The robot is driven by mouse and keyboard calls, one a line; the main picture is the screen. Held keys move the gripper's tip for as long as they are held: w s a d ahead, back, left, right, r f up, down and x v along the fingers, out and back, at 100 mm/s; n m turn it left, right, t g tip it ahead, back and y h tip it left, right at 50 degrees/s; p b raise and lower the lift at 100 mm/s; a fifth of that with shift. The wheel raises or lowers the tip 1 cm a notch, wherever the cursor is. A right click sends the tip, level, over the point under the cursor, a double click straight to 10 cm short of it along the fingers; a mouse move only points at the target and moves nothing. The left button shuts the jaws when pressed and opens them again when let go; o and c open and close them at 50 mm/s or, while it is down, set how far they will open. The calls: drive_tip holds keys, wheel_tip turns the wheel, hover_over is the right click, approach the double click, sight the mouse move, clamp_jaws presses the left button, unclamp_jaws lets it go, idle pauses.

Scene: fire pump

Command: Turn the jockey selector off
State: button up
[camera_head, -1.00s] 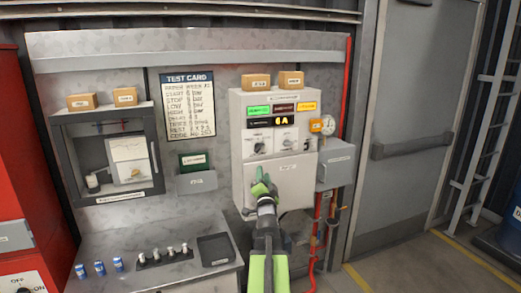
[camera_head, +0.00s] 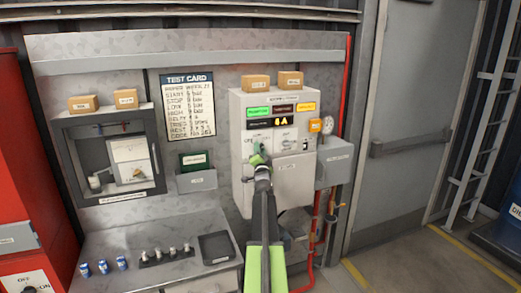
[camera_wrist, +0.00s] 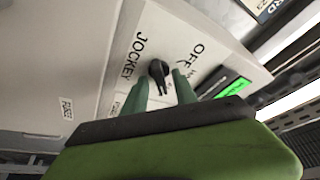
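The jockey selector is a small black knob (camera_wrist: 157,70) on the pale control panel, beside the printed words JOCKEY and OFF in the wrist view. My gripper (camera_wrist: 161,82) is open, with one green finger on each side of the knob. Small gaps seem to show between the fingers and the knob; contact is not clear. I cannot tell surely which position the knob points to. In the head view my gripper (camera_head: 258,150) is in front of the left selector on the control box (camera_head: 290,175) and hides that knob.
A second selector (camera_head: 283,139) is just to the right on the same box. A lit display and indicators (camera_head: 284,122) are above it. A grey side box (camera_head: 335,160) and red pipe (camera_head: 345,110) stand to the right. A shelf (camera_head: 150,270) with small parts lies lower left.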

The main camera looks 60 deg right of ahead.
clamp_jaws()
idle(0.4)
